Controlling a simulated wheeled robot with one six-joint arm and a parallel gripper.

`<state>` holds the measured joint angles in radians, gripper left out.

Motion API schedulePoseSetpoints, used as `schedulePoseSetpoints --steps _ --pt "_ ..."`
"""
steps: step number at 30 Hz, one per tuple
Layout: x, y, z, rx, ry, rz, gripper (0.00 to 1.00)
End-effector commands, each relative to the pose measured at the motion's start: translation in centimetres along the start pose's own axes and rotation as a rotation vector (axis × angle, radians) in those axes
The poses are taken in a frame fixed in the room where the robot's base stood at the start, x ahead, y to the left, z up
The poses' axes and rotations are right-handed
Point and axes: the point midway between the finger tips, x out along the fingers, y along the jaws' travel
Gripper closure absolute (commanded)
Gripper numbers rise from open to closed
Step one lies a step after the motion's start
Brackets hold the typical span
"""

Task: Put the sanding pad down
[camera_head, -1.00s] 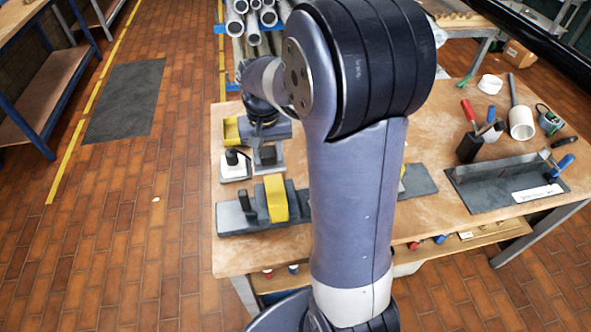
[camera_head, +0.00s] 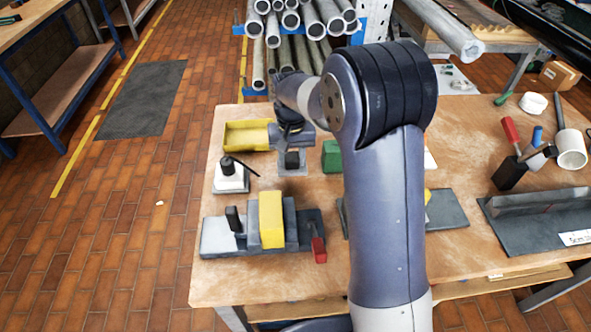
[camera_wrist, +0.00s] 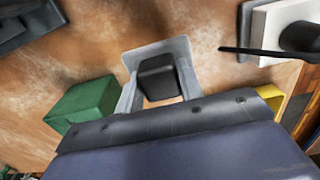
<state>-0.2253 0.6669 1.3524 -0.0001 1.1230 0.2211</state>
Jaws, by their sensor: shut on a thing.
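The sanding pad shows as a grey plate with a black block-shaped grip (camera_wrist: 157,77) on top in the wrist view. In the head view the pad (camera_head: 292,160) is under my wrist, over the back left part of the workbench (camera_head: 300,278). My gripper (camera_wrist: 158,88) is shut on the black grip, with the plate level below it. I cannot tell whether the plate touches the bench top. My arm hides part of the bench.
A green block (camera_head: 332,157) lies right of the pad. A yellow bin (camera_head: 247,135) is behind left, and a white block with a black knob (camera_head: 231,178) is left. A vise with a yellow block (camera_head: 271,219) is in front. Bare bench surrounds the pad.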

Motion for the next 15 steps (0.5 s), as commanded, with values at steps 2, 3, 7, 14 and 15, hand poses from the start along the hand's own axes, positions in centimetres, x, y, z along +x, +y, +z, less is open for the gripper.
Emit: schedulePoseSetpoints --steps 2,3,7,14,15 --pt "0.6 0.0 0.0 0.0 0.0 0.0 0.89" --pt "0.9 0.0 0.0 0.001 0.0 0.0 0.89" --pt "2.2 0.1 0.1 0.001 -0.003 0.001 0.89" --pt "4.6 0.1 0.0 0.001 0.001 0.0 0.89" --pt "4.6 0.1 0.0 0.001 0.002 0.0 0.89"
